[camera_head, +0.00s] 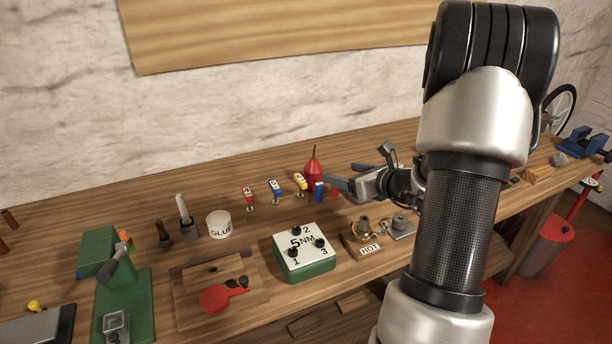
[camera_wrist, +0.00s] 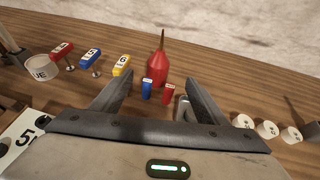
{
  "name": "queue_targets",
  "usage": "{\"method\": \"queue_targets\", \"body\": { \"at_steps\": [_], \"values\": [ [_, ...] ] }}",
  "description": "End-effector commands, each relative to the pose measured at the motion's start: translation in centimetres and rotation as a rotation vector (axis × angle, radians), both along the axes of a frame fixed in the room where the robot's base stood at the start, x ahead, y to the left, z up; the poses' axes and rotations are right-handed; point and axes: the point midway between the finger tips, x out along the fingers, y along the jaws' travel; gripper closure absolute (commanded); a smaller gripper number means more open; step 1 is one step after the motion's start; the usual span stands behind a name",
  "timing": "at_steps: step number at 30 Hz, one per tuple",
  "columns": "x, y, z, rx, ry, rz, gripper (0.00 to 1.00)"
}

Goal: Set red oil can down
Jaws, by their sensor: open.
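The red oil can (camera_head: 313,172) stands upright on the wooden workbench (camera_head: 150,222), near the wall, with its thin spout pointing up. It also shows in the wrist view (camera_wrist: 157,68), beyond and between my fingertips. My gripper (camera_head: 333,186) is open, with its two fingers (camera_wrist: 157,92) spread apart. Nothing is seen held between them. A small blue piece (camera_wrist: 146,90) and a small red piece (camera_wrist: 168,94) stand in front of the can, between the fingers in the picture. I cannot tell whether a finger touches them.
Red, blue and yellow numbered tags (camera_head: 275,187) stand left of the can. A GLUE cup (camera_head: 219,225), a green 5NM box (camera_head: 304,253) and a HOT block (camera_head: 368,246) are nearby. White round pieces (camera_wrist: 267,129) lie right of my gripper.

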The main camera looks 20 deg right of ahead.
Motion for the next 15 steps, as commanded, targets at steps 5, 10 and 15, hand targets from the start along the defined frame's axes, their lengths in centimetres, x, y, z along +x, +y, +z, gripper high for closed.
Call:
{"method": "queue_targets", "body": {
  "at_steps": [5,10,15],
  "values": [
    [3.6,1.0,-1.7,-0.002,0.003,0.008,0.32],
    [6.9,1.6,-3.0,-0.003,0.002,0.007,0.32],
    [9.0,2.0,-3.9,-0.003,0.001,0.007,0.32]
  ]
}}
